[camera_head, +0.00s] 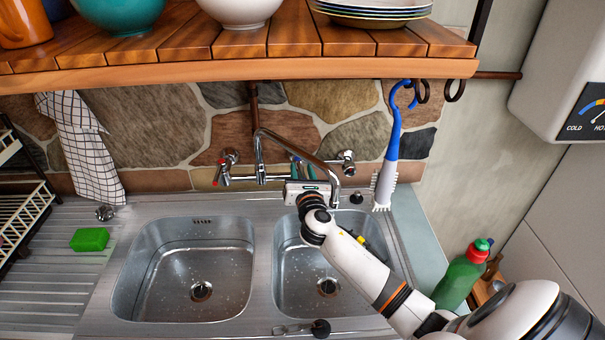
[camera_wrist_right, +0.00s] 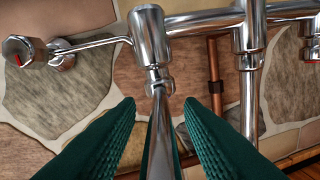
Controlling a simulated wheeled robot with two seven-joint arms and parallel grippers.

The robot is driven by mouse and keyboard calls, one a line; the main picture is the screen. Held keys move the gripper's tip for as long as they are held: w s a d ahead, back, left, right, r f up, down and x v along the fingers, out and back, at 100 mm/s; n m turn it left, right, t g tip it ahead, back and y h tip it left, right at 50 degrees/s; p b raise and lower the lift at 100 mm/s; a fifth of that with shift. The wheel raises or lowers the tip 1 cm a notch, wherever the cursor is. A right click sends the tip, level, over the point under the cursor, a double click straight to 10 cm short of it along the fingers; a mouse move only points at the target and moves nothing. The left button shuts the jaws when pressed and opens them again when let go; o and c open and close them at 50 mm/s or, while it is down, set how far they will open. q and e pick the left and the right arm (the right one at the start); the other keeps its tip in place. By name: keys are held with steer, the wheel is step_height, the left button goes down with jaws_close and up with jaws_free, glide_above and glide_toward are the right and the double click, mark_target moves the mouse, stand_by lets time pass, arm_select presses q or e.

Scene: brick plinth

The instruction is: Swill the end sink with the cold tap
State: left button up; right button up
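A steel unit holds a left basin (camera_head: 185,265) and a right basin (camera_head: 300,262) at the right end; both look empty of dishes. A chrome mixer has a long spout (camera_head: 300,150) that slants right, its outlet (camera_head: 334,192) over the right basin. A red-marked tap (camera_head: 228,157) is on its left and another tap (camera_head: 347,158) on its right, whose colour mark I cannot make out. No running water shows. My right gripper (camera_head: 303,170) is at the spout. In the right wrist view its green fingers (camera_wrist_right: 160,105) are open either side of the spout (camera_wrist_right: 162,140). My left gripper is out of view.
A wooden shelf (camera_head: 230,68) with crockery overhangs the taps. A blue-and-white brush (camera_head: 390,150) hangs right of them. A green sponge (camera_head: 90,239) lies on the left drainer. A green bottle (camera_head: 459,279) stands right of the unit, near my right arm.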

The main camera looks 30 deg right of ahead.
steer(key=b+v, duration=0.2)
steer(key=v, duration=1)
